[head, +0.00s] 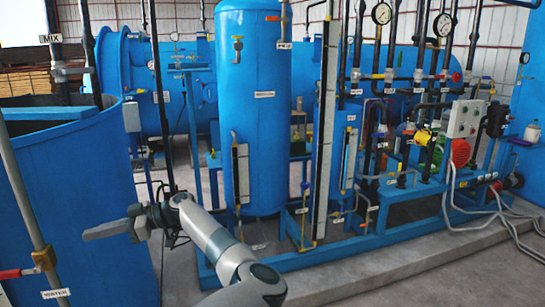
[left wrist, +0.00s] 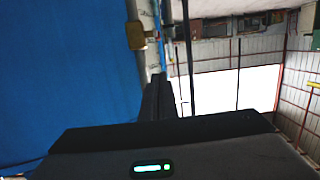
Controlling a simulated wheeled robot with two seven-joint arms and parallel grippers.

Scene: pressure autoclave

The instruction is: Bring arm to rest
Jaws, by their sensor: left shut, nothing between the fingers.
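My left gripper (head: 88,236) is shut and empty. In the head view its fingers point left, in front of the large open blue tank (head: 70,190). My left arm reaches up to it from the bottom middle. In the left wrist view the dark closed fingers (left wrist: 158,92) show at the centre, with a blue wall (left wrist: 60,70) filling the left side. I cannot tell whether the fingers touch the tank. My right gripper is not in view.
A grey pipe with a red-handled valve (head: 12,273) and a WATER label stands at the lower left. A vertical blue vessel (head: 255,110) stands on a blue frame behind my arm. A control box (head: 466,119) and hoses are on the right. Concrete floor (head: 420,275) is open at lower right.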

